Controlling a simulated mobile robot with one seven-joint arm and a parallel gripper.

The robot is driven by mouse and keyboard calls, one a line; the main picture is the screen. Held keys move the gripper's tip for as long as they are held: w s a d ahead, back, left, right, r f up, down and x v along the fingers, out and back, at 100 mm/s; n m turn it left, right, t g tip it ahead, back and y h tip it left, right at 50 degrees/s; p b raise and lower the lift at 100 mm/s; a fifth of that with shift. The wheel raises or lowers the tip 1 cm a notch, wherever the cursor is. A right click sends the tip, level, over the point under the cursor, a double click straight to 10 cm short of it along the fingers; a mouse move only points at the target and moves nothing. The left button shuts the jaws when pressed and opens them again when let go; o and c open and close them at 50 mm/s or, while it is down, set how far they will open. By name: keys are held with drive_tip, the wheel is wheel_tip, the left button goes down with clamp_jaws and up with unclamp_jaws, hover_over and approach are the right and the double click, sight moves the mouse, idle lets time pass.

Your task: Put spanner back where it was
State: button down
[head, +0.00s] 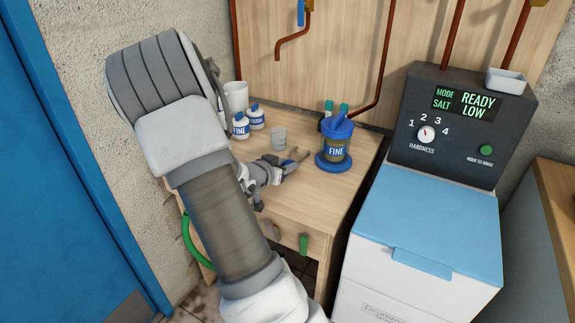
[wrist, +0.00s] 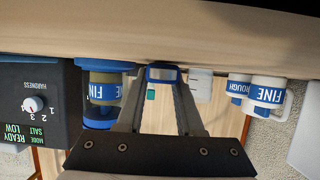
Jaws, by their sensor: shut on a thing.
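My gripper (head: 284,166) is low over the wooden bench, shut on a small blue-edged thing that I take to be the spanner. In the wrist view, the spanner (wrist: 164,67) shows as a short blue piece with a pale middle between the fingertips of my gripper (wrist: 164,78), close to the bench surface.
A blue-lidded jar marked FINE (head: 337,145) stands right of my gripper on the bench (head: 325,190). A clear glass (head: 279,138) and white FINE and ROUGH bottles (head: 241,128) stand behind left. A softener machine (head: 430,230) is at right. The bench's front right is clear.

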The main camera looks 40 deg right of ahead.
wheel_tip(320, 180, up, 9)
drive_tip(key=p, duration=0.4)
drive_tip(key=shift+a+r, duration=0.1)
drive_tip(key=shift+a, duration=0.05)
drive_tip(key=a, duration=0.2)
drive_tip(key=s+a+f+p, duration=0.1)
drive_tip(key=a+f, duration=0.1)
drive_tip(key=a, duration=0.1)
drive_tip(key=shift+s+a+p, duration=0.35)
drive_tip(key=shift+s+p, duration=0.05)
wheel_tip(320, 180, down, 6)
drive_tip(key=b, duration=0.6)
drive_tip(key=shift+f, duration=0.1)
drive_tip(key=shift+f+b, duration=0.65)
drive_tip(key=shift+c, duration=2.3)
unclamp_jaws()
drive_tip(key=p+v, duration=0.6)
drive_tip(key=v, duration=1.1)
drive_tip(key=shift+a+r, duration=0.2)
